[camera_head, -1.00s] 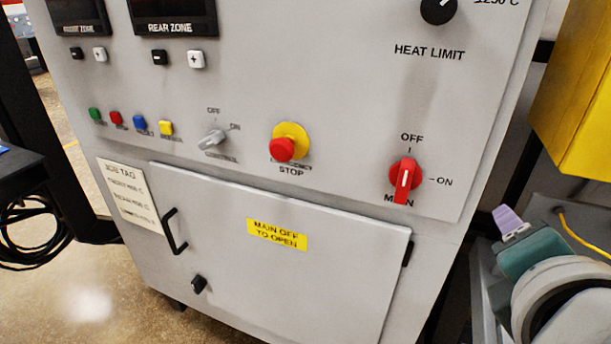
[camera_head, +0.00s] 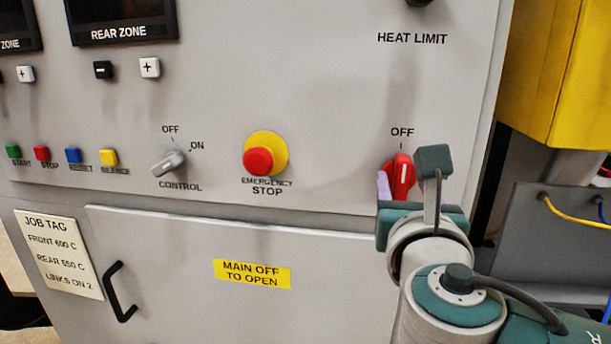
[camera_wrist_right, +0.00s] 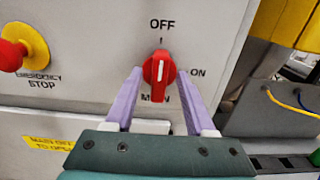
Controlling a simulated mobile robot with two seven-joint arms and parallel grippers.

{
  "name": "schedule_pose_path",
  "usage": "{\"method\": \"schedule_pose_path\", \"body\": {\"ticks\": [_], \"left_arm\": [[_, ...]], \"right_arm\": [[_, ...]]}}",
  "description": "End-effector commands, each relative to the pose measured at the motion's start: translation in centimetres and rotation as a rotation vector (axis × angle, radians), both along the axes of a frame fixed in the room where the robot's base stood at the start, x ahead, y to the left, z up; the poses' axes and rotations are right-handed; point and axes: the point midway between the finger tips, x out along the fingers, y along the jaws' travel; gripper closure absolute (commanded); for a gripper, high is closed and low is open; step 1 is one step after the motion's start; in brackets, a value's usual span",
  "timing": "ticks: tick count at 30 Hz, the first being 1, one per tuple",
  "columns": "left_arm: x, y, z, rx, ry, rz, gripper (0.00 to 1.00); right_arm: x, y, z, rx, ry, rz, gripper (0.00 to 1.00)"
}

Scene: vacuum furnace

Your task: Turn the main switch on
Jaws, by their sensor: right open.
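The red main switch (camera_head: 399,176) is on the grey furnace panel at the right, partly hidden by my right gripper in the head view. In the right wrist view the main switch (camera_wrist_right: 160,70) shows whole, its white line near upright and pointing up at OFF, with ON to its right. My right gripper (camera_wrist_right: 158,88) is open, its two purple fingers on either side of the knob's lower part in this view. I cannot tell whether the fingers touch it. In the head view the right gripper (camera_head: 395,185) is in front of the switch. My left gripper is not in view.
A red emergency stop (camera_head: 258,161) on a yellow base and a grey control switch (camera_head: 168,163) are left of the main switch. Below is a door with a black handle (camera_head: 118,292). A yellow box (camera_head: 545,75) stands at the right.

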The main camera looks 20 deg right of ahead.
Motion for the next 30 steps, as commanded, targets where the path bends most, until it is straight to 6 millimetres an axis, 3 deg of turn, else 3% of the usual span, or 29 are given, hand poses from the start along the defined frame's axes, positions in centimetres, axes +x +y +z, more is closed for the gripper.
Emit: {"method": "schedule_pose_path", "body": {"ticks": [12, 27, 30], "left_arm": [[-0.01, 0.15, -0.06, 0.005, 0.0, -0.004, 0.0], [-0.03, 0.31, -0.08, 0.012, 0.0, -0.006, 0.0], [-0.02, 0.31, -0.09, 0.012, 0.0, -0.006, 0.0]], "right_arm": [[1.03, -0.67, 0.0, 0.002, 0.0, -0.001, 0.45], [1.0, -0.65, -0.03, 0.002, 0.0, -0.001, 1.0], [1.0, -0.63, -0.03, 0.002, 0.0, -0.001, 1.0]]}}
